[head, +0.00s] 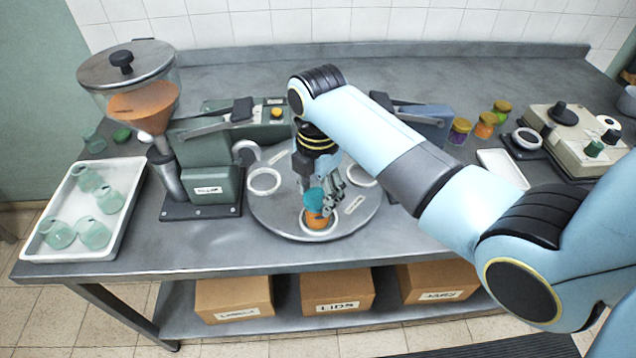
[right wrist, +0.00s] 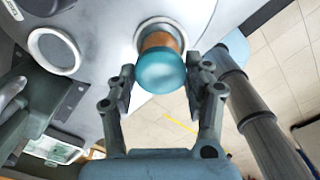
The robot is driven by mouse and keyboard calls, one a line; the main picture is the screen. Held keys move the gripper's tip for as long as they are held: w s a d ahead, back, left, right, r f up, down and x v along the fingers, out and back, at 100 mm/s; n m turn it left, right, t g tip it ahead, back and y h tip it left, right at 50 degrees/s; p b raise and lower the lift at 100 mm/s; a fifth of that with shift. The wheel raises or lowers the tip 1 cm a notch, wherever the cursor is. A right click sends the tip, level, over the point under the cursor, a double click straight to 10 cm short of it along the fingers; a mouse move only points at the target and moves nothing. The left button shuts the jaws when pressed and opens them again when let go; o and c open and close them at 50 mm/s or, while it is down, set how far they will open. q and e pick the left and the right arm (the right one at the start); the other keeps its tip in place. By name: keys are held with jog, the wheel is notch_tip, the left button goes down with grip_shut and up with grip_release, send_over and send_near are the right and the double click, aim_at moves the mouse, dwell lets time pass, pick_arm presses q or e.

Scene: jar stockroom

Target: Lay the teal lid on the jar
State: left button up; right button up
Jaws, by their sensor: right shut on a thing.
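The teal lid (head: 314,196) is between the fingers of my right gripper (head: 329,190), which is shut on it. It also shows in the right wrist view (right wrist: 161,71), where it hides most of the jar behind it. The jar (head: 317,219), with orange contents, stands in a white ring seat at the front of the round grey turntable. The lid is right over the jar's mouth; I cannot tell whether it touches the rim. My left gripper is not in view.
The turntable (head: 275,215) has other white ring seats, one at the left (head: 264,181). A filling machine with a hopper (head: 140,105) stands to the left, beside a white tray (head: 119,238) of empty jars. Several filled jars (head: 486,125) with lids stand at the back right.

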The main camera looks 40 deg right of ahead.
jog(key=shift+f, duration=0.6)
dwell(1.3)
jog(key=o, duration=1.3)
jog(key=shift+c, duration=0.2)
jog(key=shift+r, duration=0.1)
jog(key=shift+r, duration=3.4)
jog(key=shift+s, duration=0.1)
